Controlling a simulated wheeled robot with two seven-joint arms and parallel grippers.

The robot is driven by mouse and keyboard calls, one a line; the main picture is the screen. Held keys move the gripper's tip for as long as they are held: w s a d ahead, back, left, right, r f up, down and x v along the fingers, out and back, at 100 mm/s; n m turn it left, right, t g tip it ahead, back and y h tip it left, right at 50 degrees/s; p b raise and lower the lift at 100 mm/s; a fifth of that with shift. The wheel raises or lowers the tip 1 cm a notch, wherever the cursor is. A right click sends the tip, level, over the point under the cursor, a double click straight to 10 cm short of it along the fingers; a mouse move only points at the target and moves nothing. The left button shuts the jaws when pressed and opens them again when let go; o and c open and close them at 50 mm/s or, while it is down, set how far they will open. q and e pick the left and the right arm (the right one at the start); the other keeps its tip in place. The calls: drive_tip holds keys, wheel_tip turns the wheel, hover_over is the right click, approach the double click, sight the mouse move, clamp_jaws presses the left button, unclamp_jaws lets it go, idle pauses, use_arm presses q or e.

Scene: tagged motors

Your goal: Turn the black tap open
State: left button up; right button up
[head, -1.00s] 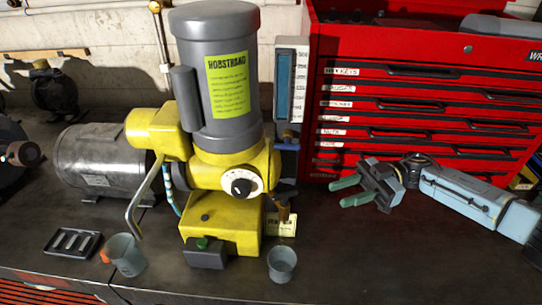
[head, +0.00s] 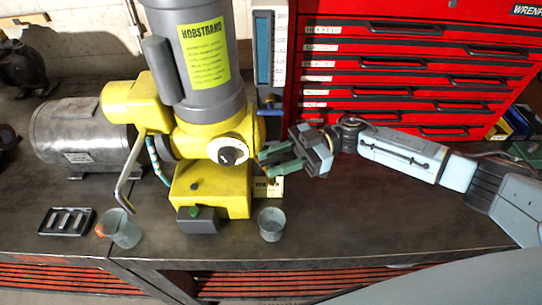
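A yellow and grey machine labelled HOBSTRAND (head: 205,55) stands on the dark bench. A black knob (head: 232,152) sits on a round white dial on its front. My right gripper (head: 263,165) reaches in from the right, just right of and below the dial. Its two green fingers point left and are open. They cover the spot where a small brown spout with a dark part showed earlier, so I cannot tell whether they touch it. No other black tap is clearly visible. My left gripper is not in view.
A grey cup (head: 271,225) stands below the gripper, before a cream tag (head: 268,187). A second cup (head: 122,230) and a slotted black tray (head: 66,221) are at left. A red tool chest (head: 400,75) stands behind.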

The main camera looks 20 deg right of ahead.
drive_tip(key=shift+a, duration=0.5)
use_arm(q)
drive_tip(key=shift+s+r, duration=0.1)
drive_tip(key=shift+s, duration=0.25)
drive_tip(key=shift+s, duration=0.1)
use_arm(e)
clamp_jaws()
drive_tip(key=n+g+b, duration=0.1)
drive_tip(key=g+b, duration=0.1)
drive_tip(key=n+g+h+b, duration=0.1)
drive_tip(key=n+g+b, duration=0.1)
drive_tip(key=g+b, duration=0.1)
drive_tip(key=shift+f, duration=0.2)
drive_tip(key=shift+r+n+g+h+b, duration=0.15)
drive_tip(key=shift+n+g+h+b, duration=0.3)
drive_tip(key=shift+n+g+h, duration=0.2)
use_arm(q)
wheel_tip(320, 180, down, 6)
use_arm(e)
unclamp_jaws()
